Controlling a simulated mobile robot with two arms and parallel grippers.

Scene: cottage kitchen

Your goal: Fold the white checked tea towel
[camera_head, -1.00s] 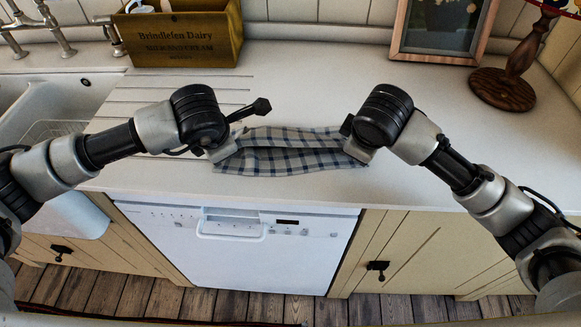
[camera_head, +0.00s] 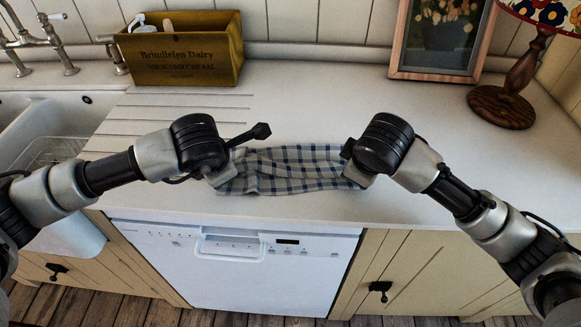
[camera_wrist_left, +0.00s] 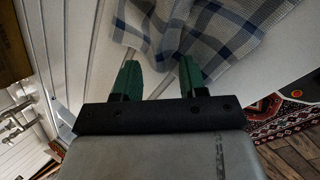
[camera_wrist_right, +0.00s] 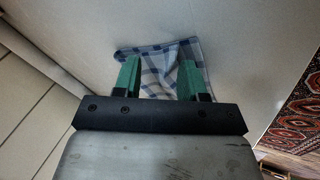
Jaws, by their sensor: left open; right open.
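The white and blue checked tea towel (camera_head: 290,168) lies in a narrow, rumpled strip on the worktop, between my two grippers. Its left end shows in the left wrist view (camera_wrist_left: 200,35), just beyond the fingertips. Its right end shows in the right wrist view (camera_wrist_right: 165,62), with part of it between and behind the fingers. My left gripper (camera_wrist_left: 158,75) is open at the towel's left end; in the head view the wrist hides its fingers. My right gripper (camera_wrist_right: 160,72) is open at the towel's right end, its fingers also hidden in the head view. I cannot tell whether the fingers touch the cloth.
A wooden crate (camera_head: 185,52) stands at the back left, beside the sink (camera_head: 40,130) and tap. A picture frame (camera_head: 440,40) and a lamp (camera_head: 512,95) stand at the back right. The worktop (camera_head: 310,100) behind the towel is clear. A dishwasher (camera_head: 235,270) is below the front edge.

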